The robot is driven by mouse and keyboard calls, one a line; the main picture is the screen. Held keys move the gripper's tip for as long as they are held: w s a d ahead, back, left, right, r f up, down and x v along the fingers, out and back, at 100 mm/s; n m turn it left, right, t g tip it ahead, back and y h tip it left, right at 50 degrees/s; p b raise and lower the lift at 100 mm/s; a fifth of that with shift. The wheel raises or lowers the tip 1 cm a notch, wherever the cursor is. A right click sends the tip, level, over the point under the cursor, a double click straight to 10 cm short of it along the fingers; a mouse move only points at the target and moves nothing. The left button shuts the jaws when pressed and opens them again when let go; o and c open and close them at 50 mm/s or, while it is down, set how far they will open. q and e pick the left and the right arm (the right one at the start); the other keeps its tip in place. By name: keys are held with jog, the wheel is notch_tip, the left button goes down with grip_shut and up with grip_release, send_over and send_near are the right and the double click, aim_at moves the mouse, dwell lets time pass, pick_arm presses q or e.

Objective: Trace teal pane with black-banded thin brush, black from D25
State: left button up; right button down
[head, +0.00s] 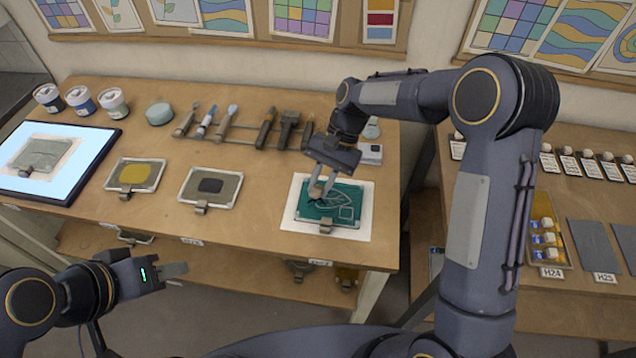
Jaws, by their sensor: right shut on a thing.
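The teal pane (345,193) lies on a white sheet (361,231) at the right end of the main table. It carries pale outlines of a curved leaf shape and a small square, and a clip holds its front edge. My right gripper (318,191) is over the pane's left part, shut on a small brownish thing that looks like a brush. Its band is not readable, and I cannot tell whether its tip touches the pane. My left gripper (178,271) is low in front of the table, away from everything; its finger gap is not clear. I cannot make out a D25 label.
Several brushes (265,128) lie on a rack behind the panes. Jars (80,100) and a light panel (25,187) are at left. Yellow (138,174) and dark (211,187) panes lie mid-table. A right-hand table (560,198) holds labelled pots.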

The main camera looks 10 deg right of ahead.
jog(key=shift+s+d, duration=0.2)
jog(key=shift+d, duration=0.8)
jog(key=shift+s+d, duration=0.15)
jog(key=shift+d, duration=0.8)
